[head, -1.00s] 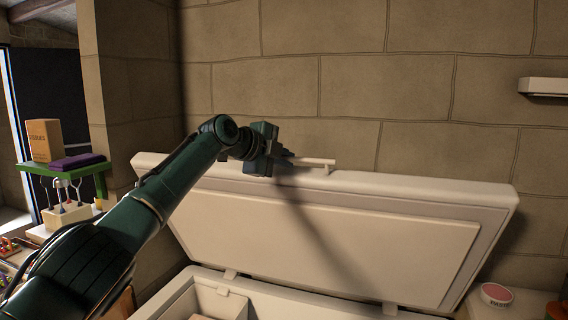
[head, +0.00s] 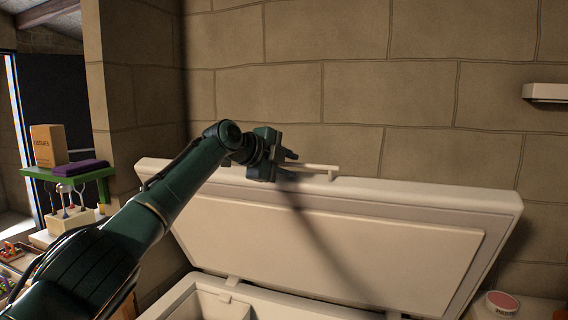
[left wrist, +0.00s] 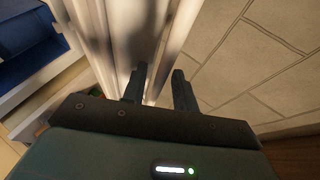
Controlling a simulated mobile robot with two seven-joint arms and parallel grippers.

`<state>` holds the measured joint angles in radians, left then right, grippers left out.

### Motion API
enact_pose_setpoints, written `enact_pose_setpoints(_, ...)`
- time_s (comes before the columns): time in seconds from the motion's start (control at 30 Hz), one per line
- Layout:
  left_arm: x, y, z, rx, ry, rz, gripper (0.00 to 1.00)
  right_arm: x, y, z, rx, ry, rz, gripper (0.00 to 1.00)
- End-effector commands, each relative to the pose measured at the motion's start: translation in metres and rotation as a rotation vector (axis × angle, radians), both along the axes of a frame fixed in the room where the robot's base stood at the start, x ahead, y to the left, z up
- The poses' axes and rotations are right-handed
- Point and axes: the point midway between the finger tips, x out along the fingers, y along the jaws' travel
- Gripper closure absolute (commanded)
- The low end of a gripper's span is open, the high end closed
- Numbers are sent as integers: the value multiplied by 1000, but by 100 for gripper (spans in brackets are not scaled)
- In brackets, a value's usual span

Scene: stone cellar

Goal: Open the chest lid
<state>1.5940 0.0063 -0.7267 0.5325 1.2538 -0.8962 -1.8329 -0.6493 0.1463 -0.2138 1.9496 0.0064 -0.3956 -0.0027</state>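The chest is a white box whose lid (head: 330,250) stands raised, tilted back towards the stone wall, with its pale inner panel facing me. A thin white handle bar (head: 322,167) sits on the lid's top edge. My left gripper (head: 291,166) is at the left end of this bar, its fingers on either side of the bar's line. In the left wrist view the two dark fingers (left wrist: 160,85) stand apart with a gap between them, beside the pale lid (left wrist: 105,45). Whether either finger touches the bar I cannot tell. My right gripper is out of view.
The open chest body (head: 215,285) shows at the bottom. A green shelf (head: 75,175) with a box and purple cloth stands left. A round pink-topped tub (head: 502,302) is at lower right. A white wall ledge (head: 545,93) is at upper right.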

Motion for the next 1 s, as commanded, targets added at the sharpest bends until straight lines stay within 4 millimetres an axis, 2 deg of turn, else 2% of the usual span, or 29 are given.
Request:
enact_pose_setpoints(0.1,-2,3,-4,3,8,-1,68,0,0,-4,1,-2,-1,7)
enact_pose_setpoints(0.33,-19,18,4,4,1,0,68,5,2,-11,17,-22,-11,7)
enact_pose_setpoints(0.7,-70,65,38,1,-3,1,68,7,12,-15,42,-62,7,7)
enact_pose_setpoints(1.0,-89,81,52,0,-2,1,68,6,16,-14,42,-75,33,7)
